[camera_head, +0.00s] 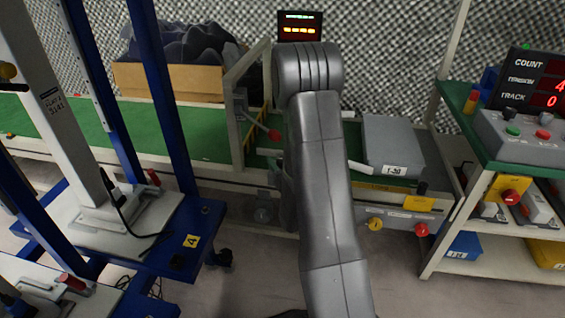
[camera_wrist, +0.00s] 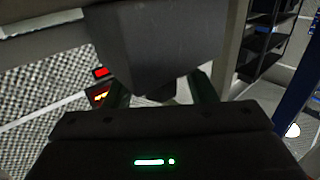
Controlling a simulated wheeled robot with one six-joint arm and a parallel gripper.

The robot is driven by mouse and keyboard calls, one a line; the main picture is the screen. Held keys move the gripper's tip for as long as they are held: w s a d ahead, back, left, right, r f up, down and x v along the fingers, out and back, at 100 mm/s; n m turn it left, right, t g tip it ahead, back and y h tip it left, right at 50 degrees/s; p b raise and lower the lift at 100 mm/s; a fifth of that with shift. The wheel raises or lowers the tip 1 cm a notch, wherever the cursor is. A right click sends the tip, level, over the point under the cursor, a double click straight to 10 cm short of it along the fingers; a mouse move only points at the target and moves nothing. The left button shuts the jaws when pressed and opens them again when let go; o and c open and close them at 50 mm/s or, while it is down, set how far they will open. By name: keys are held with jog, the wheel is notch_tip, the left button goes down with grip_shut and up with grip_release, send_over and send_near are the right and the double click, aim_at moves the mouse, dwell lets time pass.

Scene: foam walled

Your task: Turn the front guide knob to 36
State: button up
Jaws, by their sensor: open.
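I cannot tell whether the fingers touch anything. In the head view, my arm hides the gripper. The knob cannot be made out in the wrist view.
A blue frame (camera_head: 158,95) on a wheeled cart stands close on the left. A yellow knob (camera_head: 375,223) and a red knob (camera_head: 421,229) sit on the conveyor front to the right. A shelf with a control box (camera_head: 515,138) stands at far right. Floor shows in front.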

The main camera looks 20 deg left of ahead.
jog(key=shift+c, duration=0.4)
jog(key=c, duration=0.9)
jog(key=shift+o, duration=0.2)
jog(key=shift+m+t+h, duration=0.3)
jog(key=shift+m, duration=0.1)
jog(key=m+t+h, duration=0.2)
jog(key=shift+s+a+t+h, duration=0.1)
jog(key=shift+t+h, duration=0.2)
jog(key=shift+h, duration=0.1)
jog(key=m+t+h, duration=0.1)
jog(key=m+h, duration=0.1)
jog(key=m+t+h, duration=0.1)
jog(key=m+h, duration=0.1)
jog(key=h, duration=0.1)
jog(key=shift+t+h, duration=0.3)
jog(key=shift+t, duration=0.1)
jog(key=m+h+p, duration=0.1)
jog(key=m+h, duration=0.1)
jog(key=h, duration=0.1)
jog(key=m+h+p, duration=0.1)
jog(key=m+h, duration=0.1)
jog(key=h, duration=0.1)
jog(key=shift+r+t, duration=0.1)
jog(key=shift+t, duration=0.2)
jog(key=shift+m+h+p, duration=0.7)
jog(key=shift+m+h, duration=0.6)
jog(key=shift+h, duration=0.7)
jog(key=shift+g, duration=0.4)
